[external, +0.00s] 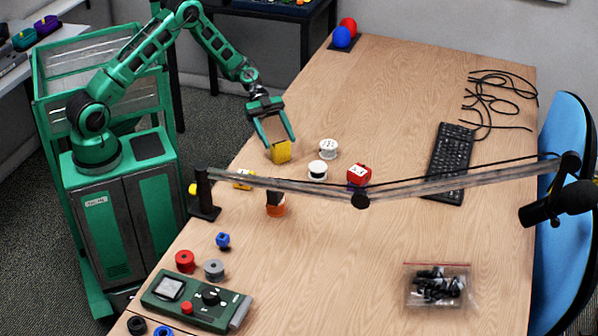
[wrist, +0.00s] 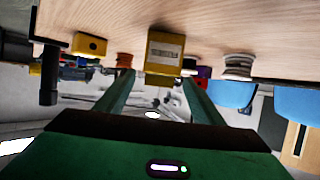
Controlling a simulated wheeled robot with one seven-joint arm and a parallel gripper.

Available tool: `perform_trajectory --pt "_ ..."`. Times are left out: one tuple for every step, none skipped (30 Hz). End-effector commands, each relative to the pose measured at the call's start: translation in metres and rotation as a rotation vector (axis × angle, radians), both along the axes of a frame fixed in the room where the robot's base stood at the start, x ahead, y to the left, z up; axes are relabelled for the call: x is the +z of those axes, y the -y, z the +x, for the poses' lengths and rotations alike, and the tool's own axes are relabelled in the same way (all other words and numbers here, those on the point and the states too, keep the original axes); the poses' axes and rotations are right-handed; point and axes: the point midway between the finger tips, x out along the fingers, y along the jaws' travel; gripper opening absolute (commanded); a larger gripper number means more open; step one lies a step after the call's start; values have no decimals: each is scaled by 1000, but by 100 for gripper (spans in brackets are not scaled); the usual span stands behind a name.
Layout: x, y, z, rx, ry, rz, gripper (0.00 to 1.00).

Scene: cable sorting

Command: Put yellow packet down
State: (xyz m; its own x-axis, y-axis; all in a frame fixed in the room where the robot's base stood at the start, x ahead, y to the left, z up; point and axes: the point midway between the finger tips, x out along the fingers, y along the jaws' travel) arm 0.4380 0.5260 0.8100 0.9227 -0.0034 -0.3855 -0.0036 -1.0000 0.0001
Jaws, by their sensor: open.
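The yellow packet (external: 281,152) is on the wooden table near its left edge, just below my gripper's fingertips. In the wrist view the yellow packet (wrist: 165,53) shows a pale label and sits beyond the fingertips, between their lines. My gripper (external: 276,138) is open, with its two green fingers spread. From these views I cannot tell whether a fingertip touches the packet.
White spools (external: 328,149) and a red block (external: 358,174) stand right of the packet. A microphone boom arm (external: 460,184) crosses the table in front. A black keyboard (external: 450,162) and loose cable (external: 497,95) lie at right.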

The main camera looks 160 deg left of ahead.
Motion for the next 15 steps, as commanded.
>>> perform_trajectory --pt "11 -2 -4 5 -2 5 62" --pt "15 -2 -4 6 -2 5 62" --pt "21 -1 -4 6 -2 5 62" --pt "25 -2 -4 7 -2 5 62" --pt "28 -2 -4 7 -2 5 62" --pt "31 -2 -4 7 -3 4 62" --pt "34 -2 -5 7 -3 3 62" --pt "36 -2 -5 7 -3 3 62" --pt "38 -2 -5 7 -3 3 62" --pt "39 -2 -5 8 -3 4 62" --pt "40 -2 -5 8 -3 4 62" --pt "41 -2 -5 8 -3 4 62" --pt "42 -2 -5 8 -3 4 62" --pt "42 -2 -5 9 -3 5 62" --pt "42 -2 -6 9 -3 5 62"
